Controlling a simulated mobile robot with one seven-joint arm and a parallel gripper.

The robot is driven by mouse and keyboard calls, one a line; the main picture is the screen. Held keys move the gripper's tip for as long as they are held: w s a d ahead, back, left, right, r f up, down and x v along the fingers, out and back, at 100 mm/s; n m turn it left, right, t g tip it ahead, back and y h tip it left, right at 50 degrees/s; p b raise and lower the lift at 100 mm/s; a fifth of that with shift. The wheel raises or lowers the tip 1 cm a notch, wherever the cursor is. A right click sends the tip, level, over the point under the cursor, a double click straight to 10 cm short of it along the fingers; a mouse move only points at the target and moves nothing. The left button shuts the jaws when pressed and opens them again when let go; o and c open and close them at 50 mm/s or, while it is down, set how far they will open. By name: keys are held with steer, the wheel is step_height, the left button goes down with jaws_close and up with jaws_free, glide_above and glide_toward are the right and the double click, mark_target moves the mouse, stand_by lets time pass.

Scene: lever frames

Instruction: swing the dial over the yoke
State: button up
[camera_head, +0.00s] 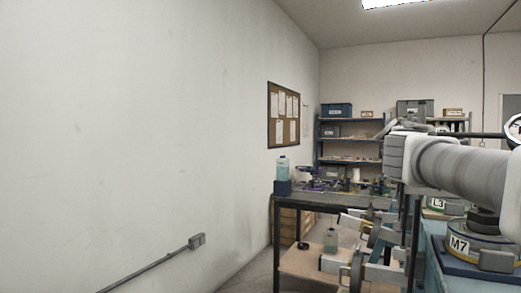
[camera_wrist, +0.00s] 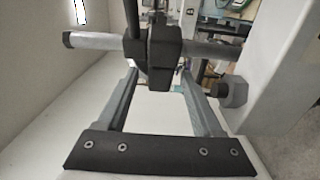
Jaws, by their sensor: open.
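In the wrist view my gripper (camera_wrist: 158,80) shows as two grey fingers rising from a dark bolted bar, spread apart with a gap between them. Just beyond the fingertips is a dark block (camera_wrist: 163,55) on a grey horizontal rod (camera_wrist: 95,41) with a dark cap on its left end. A dark bar stands up from beside the block. I cannot tell whether the fingers touch the block. A grey hexagonal knob (camera_wrist: 229,92) is to the right of the fingers. Which parts are the dial and the yoke I cannot tell.
In the head view, a dark-framed workbench (camera_head: 340,192) carries small clutter and a bottle (camera_head: 282,169). Pale bars and discs crowd its front. Round units marked M7 (camera_head: 459,245) and L3 stand at the right. Shelves (camera_head: 350,140) are at the back; a bare wall fills the left.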

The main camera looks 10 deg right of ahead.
steer(key=v, duration=1.2)
steer(key=shift+a, duration=0.2)
